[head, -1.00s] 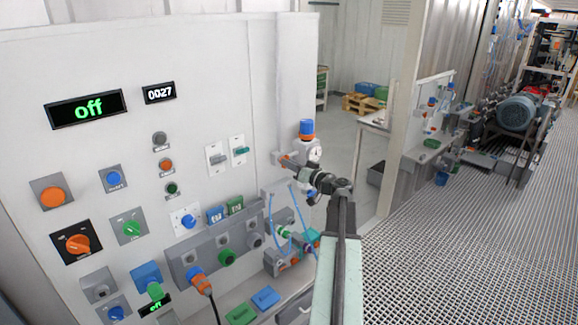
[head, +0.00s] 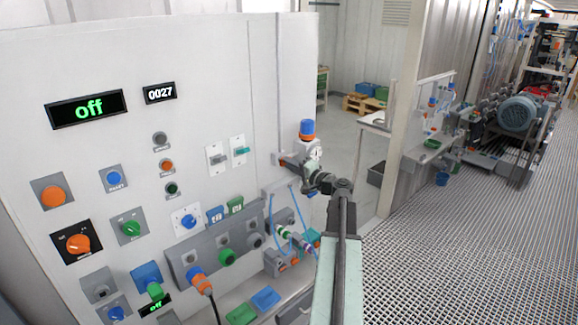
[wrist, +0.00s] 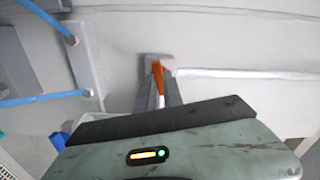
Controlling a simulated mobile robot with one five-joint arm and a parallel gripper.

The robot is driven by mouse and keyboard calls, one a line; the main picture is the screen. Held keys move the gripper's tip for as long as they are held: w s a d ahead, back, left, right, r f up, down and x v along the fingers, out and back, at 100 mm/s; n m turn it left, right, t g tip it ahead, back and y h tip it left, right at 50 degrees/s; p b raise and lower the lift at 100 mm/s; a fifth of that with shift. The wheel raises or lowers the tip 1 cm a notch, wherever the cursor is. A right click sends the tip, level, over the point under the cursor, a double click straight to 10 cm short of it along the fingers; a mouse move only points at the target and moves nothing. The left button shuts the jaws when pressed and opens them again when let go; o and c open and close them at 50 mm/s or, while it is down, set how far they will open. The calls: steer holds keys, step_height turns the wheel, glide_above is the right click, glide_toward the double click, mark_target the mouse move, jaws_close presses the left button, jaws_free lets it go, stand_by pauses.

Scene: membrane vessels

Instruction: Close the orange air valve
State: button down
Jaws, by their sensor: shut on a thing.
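The orange air valve handle (wrist: 157,68) shows in the wrist view as a narrow upright orange piece in front of a grey mount on the pale wall. My gripper (wrist: 158,92) has its two fingers close together on either side of it, shut on the handle. In the head view my gripper (head: 297,165) reaches to the right edge of the white panel, at the valve, beside a blue-and-orange-capped regulator (head: 307,130) with a round gauge. There the fingers and wrist hide most of the handle.
The white control panel (head: 215,100) with buttons and knobs fills the left. Blue hoses (head: 271,213) hang below my gripper, near a green-banded coupling (head: 282,231). A pale post (head: 402,110) stands to the right. The grating floor (head: 460,255) is clear.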

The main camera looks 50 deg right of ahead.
steer(key=shift+r+m, duration=0.1)
steer(key=shift+m, duration=1.2)
steer(key=c, duration=1.5)
jaws_free()
steer(key=shift+o, duration=0.2)
steer(key=s, duration=0.7)
steer(key=shift+s+a, duration=0.25)
steer(key=shift+s, duration=0.05)
